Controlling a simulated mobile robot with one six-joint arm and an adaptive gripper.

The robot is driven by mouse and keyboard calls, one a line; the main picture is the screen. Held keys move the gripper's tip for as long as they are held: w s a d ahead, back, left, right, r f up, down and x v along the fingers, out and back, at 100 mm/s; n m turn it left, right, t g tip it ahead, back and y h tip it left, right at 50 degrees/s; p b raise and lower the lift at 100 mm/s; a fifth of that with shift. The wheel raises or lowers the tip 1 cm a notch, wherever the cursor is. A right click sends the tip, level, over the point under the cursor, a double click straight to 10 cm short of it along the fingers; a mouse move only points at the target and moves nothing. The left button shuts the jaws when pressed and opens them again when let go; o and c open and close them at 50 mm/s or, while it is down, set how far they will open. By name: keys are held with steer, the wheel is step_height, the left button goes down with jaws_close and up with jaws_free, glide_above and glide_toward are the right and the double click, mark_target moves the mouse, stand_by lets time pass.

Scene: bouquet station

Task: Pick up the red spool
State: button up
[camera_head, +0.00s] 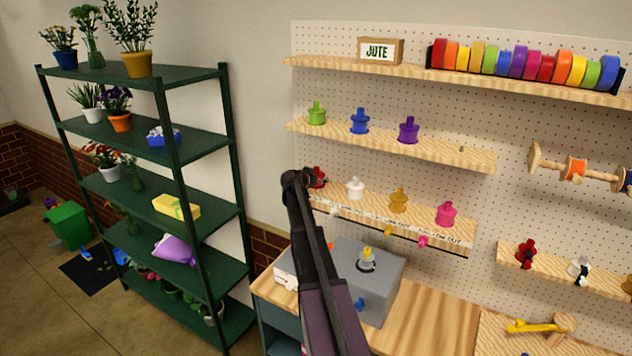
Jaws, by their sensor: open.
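A red spool (319,174) sits at the left end of the middle wooden shelf on the pegboard, partly hidden by the dark end of my arm. My gripper (306,182) is at the far end of the arm, close beside the red spool in the picture. It looks small and dark, and its fingers are hard to make out. It is open, with nothing seen held in it. Whether it touches the spool cannot be told. A darker red spool (526,253) stands on the lower right shelf.
White (355,188), orange (398,200) and pink (446,214) spools share the middle shelf (460,242). Green, blue and purple spools stand on the shelf above. A grey box (390,276) stands on the workbench (435,315) below. A green plant rack (165,165) is at left.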

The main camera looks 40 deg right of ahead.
mark_target(317, 167)
steer(key=c, duration=0.8)
steer(key=shift+r, duration=0.1)
step_height(317, 167, up, 4)
steer(key=p, duration=0.3)
steer(key=shift+f+p, duration=0.2)
steer(key=shift+p, duration=0.2)
steer(key=s+a, duration=0.2)
steer(key=s, duration=0.2)
steer(key=s+a, duration=0.3)
steer(key=s, duration=0.2)
steer(key=s+a+r+p, duration=0.1)
steer(key=s+a, duration=0.2)
steer(key=s, duration=0.2)
steer(key=shift+r, duration=0.1)
